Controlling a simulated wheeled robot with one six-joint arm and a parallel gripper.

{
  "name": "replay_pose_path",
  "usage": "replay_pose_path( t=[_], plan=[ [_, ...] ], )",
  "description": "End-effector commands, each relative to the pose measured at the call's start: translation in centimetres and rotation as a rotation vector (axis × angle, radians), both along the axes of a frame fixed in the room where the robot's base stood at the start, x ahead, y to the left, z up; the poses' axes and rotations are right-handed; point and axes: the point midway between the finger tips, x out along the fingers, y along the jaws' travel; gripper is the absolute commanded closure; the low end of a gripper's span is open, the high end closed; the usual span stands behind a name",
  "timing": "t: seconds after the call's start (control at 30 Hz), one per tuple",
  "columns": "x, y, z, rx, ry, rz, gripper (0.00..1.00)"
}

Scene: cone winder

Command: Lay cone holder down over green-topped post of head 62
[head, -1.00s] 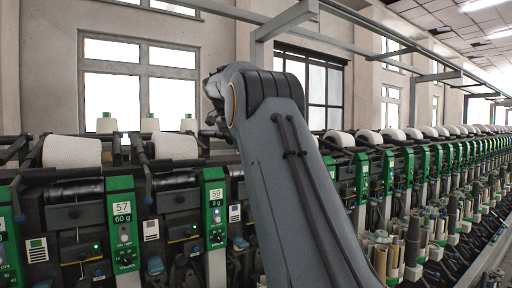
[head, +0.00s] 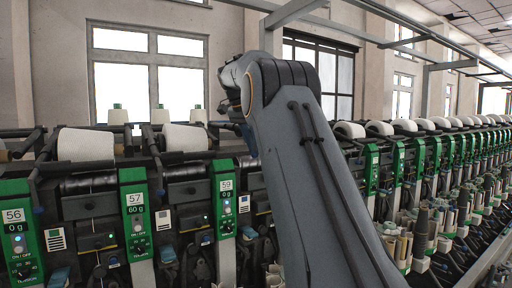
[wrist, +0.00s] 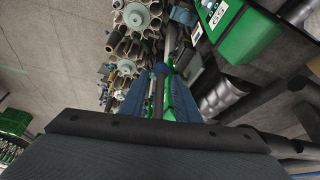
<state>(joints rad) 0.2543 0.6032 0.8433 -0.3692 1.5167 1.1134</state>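In the wrist view my gripper (wrist: 158,92) shows two blue fingers reaching away from the camera. A thin grey bar (wrist: 158,98) with a blue knob lies between them; it looks like part of a cone holder. I cannot tell whether the fingers touch it. A green panel (wrist: 245,32) with a label that seems to read 63, turned round, is at upper right. In the head view my own arm covers the gripper and the place of head 62.
In the head view, panels 56 (head: 18,240), 57 (head: 136,215) and 59 (head: 226,200) stand left of my arm. A white cone (head: 86,145) lies in its holder. In the wrist view, several bobbin holders (wrist: 138,15) sit close at upper left, with bare floor (wrist: 50,50) beyond.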

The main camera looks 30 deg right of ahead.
Motion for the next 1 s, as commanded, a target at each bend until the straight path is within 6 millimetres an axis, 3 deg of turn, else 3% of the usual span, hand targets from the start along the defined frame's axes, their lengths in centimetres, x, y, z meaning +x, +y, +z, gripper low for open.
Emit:
replay_pose_path(
  t=[0.33,0.73,1.0],
  plan=[
    [0.0,0.2,0.4,0.0,-0.001,0.0,0.71],
    [-0.3,2.4,5.7,-0.001,-0.002,0.0,0.71],
    [-0.5,3.1,7.1,0.0,0.001,0.001,0.71]
  ],
)
